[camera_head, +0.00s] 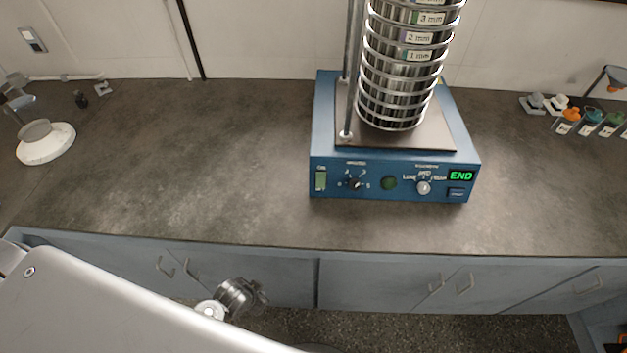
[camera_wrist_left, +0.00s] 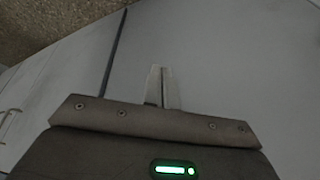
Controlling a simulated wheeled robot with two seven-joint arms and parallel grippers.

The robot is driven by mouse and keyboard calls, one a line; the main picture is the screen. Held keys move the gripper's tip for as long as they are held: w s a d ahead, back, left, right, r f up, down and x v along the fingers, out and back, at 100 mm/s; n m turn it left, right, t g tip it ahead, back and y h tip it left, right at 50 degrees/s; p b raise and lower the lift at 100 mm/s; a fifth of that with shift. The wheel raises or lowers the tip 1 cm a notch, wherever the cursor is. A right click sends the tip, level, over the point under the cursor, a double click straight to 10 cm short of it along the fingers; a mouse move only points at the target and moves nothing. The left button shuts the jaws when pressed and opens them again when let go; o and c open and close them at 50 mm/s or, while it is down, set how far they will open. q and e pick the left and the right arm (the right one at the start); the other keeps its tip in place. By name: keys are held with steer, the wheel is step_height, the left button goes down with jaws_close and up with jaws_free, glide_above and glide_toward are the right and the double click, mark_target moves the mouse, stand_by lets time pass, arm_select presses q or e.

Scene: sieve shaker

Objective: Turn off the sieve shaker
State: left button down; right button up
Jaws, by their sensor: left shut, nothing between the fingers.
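The blue sieve shaker (camera_head: 330,130) stands on the dark counter, with a stack of metal sieves (camera_head: 400,80) on its plate. Its front panel has a pale green switch (camera_head: 321,181) at the left, two knobs, a round green button (camera_head: 389,183) and a display (camera_head: 461,175) reading END. My left gripper (camera_wrist_left: 162,72) shows in the left wrist view, shut and empty, over plain grey cabinet surfaces. In the head view a grey arm link of mine crosses the lower left, and my left fingertips cannot be made out. My right gripper is in neither view.
The dark counter (camera_head: 220,170) is clear to the left of the shaker and in front of it. A white round-based device (camera_head: 45,145) stands at the far left. Several capped bottles (camera_head: 590,122) stand at the right. Grey cabinets (camera_head: 380,285) lie below the counter edge.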

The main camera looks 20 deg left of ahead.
arm_select(q)
steer(key=w+d+r+m+t+p, duration=0.1)
steer(key=w+r+t, duration=0.15)
steer(key=r, duration=1.15)
steer(key=w+d+r+m+t+p, duration=0.1)
steer(key=w+r+m, duration=0.15)
steer(key=r, duration=1.15)
steer(key=w+d+r+m+t+h, duration=0.2)
steer(key=w+d+r+m+h, duration=0.2)
steer(key=w+r+m+h, duration=0.3)
step_height(320, 180, up, 2)
steer(key=w+m, duration=0.1)
steer(key=m, duration=0.4)
steer(key=shift+w, duration=0.2)
